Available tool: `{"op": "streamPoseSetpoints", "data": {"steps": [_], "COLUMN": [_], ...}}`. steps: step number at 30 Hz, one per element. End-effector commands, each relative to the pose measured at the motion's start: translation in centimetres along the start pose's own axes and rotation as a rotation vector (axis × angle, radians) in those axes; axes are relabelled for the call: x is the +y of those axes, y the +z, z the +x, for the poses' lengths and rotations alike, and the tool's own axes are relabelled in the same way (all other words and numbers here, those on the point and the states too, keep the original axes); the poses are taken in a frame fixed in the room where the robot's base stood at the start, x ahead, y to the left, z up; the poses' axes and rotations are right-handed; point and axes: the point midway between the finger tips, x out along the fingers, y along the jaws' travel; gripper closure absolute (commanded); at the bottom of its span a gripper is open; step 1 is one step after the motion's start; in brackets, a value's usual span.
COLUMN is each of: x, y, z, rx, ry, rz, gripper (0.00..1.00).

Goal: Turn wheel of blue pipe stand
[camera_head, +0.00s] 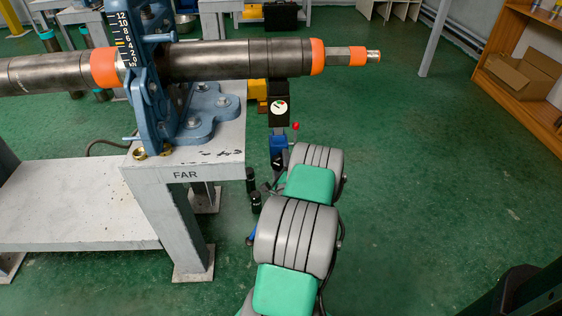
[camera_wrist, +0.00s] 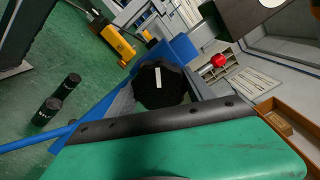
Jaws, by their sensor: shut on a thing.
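The blue pipe stand (camera_head: 278,143) rises behind my arm, just past the table's right end. Its black head with a round gauge (camera_head: 279,106) is under the long pipe (camera_head: 215,60). A black wheel (camera_wrist: 160,84) with a white mark fills the middle of the wrist view, in front of the stand's blue body (camera_wrist: 180,50). The wheel is small and partly hidden in the head view. My gripper (camera_wrist: 163,100) is at this wheel, with its fingers shut on it. The fingertips are mostly hidden in the head view.
A grey table (camera_head: 180,180) marked FAR carries a blue-grey vise (camera_head: 155,85) around the pipe. A red ball knob (camera_head: 295,126) is beside the stand. Two black cylinders (camera_head: 250,180) are close left of my arm. Open green floor is at right, with a wooden shelf (camera_head: 515,75).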

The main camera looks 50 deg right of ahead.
Motion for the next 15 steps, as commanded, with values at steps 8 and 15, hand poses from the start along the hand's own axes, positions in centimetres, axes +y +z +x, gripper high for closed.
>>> {"op": "streamPoseSetpoints", "data": {"steps": [8,15], "x": [0.01,0.02], "y": [-0.06,-0.03], "z": [-0.05,-0.04], "rx": [0.003,0.003], "ry": [0.000,-0.001], "rz": [0.260,0.489], "gripper": [0.79,0.79]}}
